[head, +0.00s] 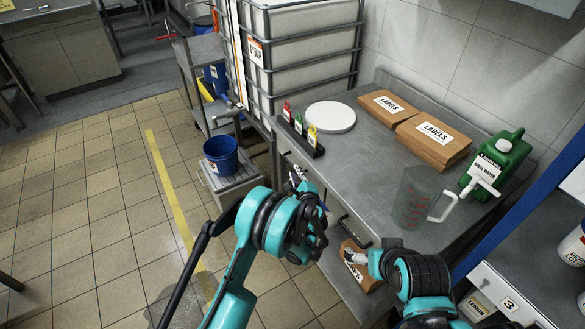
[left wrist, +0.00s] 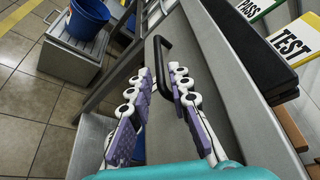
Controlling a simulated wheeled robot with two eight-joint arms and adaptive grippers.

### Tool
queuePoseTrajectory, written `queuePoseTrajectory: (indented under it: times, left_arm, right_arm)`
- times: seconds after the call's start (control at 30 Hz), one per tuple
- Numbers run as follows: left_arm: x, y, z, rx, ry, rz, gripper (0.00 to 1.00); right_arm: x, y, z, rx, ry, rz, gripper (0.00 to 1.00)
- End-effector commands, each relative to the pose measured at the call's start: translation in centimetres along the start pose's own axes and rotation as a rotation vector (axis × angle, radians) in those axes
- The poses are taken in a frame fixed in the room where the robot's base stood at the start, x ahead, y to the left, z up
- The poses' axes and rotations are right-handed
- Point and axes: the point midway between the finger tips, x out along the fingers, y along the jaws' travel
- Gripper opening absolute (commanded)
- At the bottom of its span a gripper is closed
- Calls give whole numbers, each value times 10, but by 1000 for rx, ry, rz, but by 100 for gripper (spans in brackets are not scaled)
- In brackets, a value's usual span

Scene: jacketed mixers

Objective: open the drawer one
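The grey steel bench (head: 365,190) has drawers along its front edge, and the left one shows a black handle that is seen best in the left wrist view (left wrist: 160,48). I see no number on this drawer. My left gripper (head: 300,180) is at the front of this drawer. In the left wrist view its two fingers (left wrist: 161,85) are apart, one on each side of the handle. The drawer looks shut. A second dark handle (head: 354,233) is further right on the bench front. My right gripper (head: 353,257) is just below it, and its fingers are too small to read.
On the bench are a black holder with coloured tags (head: 302,132), a white disc (head: 330,117), brown label packs (head: 434,139), a clear jug (head: 413,198) and a green canister (head: 497,160). A blue bucket (head: 221,156) stands left of the bench. The tiled floor left is mostly clear.

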Motion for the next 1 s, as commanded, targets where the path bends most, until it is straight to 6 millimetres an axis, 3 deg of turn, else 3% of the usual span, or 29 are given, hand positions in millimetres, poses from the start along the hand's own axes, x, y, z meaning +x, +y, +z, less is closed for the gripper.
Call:
queuePoseTrajectory:
  times: [0.1, 0.33, 0.67, 0.77, 1.0]
  left_arm:
    - [22, 3, 0, -2, -2, 2, 19]
    - [51, 2, 0, -2, -1, 2, 19]
    - [56, 0, 1, -3, 0, 1, 19]
    - [56, 0, 1, -3, 0, 1, 0]
    - [56, 0, 1, -3, 0, 2, 0]
  right_arm:
    - [8, 0, 6, 0, 0, 0, 88]
    - [15, 0, 10, 0, 0, 0, 88]
    - [15, 0, 11, 0, 0, 0, 88]
    - [15, 0, 11, 0, 0, 0, 88]
    - [15, 0, 11, 0, 0, 0, 88]
